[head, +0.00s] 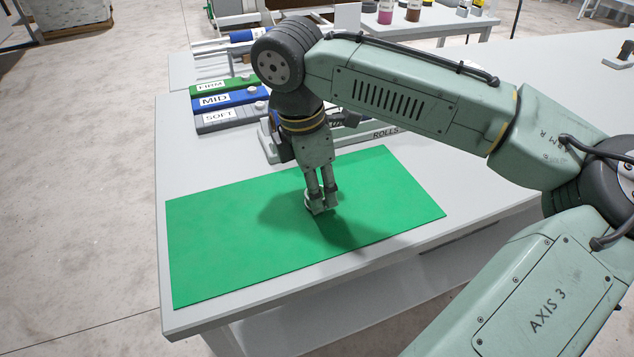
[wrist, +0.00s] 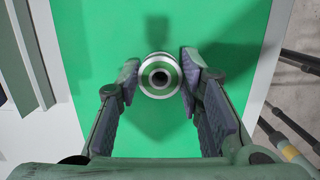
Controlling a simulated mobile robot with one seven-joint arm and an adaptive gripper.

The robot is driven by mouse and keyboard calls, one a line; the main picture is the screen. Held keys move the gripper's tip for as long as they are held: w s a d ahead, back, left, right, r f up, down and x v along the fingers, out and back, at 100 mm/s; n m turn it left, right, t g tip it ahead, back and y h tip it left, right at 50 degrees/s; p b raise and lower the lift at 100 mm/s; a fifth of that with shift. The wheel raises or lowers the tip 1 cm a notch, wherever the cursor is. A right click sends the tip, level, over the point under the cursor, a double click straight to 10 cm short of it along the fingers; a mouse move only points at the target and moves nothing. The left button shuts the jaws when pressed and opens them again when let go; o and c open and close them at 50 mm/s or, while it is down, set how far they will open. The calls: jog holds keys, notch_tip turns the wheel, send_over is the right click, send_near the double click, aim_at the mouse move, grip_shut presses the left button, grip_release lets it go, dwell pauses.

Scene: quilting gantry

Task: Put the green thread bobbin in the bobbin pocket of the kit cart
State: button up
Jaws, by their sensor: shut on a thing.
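A round bobbin (wrist: 147,75) shows end-on in the wrist view, with a pale silvery rim, a greenish ring and a dark centre hole. It sits between the two fingertips of my gripper (wrist: 160,78). In the head view my gripper (head: 321,205) points straight down over the green mat (head: 230,240) and is shut on the bobbin, which is mostly hidden by the fingers there. Whether the bobbin touches the mat is hard to tell. I cannot make out a kit cart or a bobbin pocket in either view.
Behind the mat lie blocks labelled FIRM (head: 211,86), MID (head: 214,101) and SOFT (head: 219,117), and a grey tray marked ROLLS (head: 385,133). A back table (head: 440,22) holds several bottles. Most of the mat is clear.

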jog(key=shift+f, duration=0.2)
jog(key=o, duration=0.9)
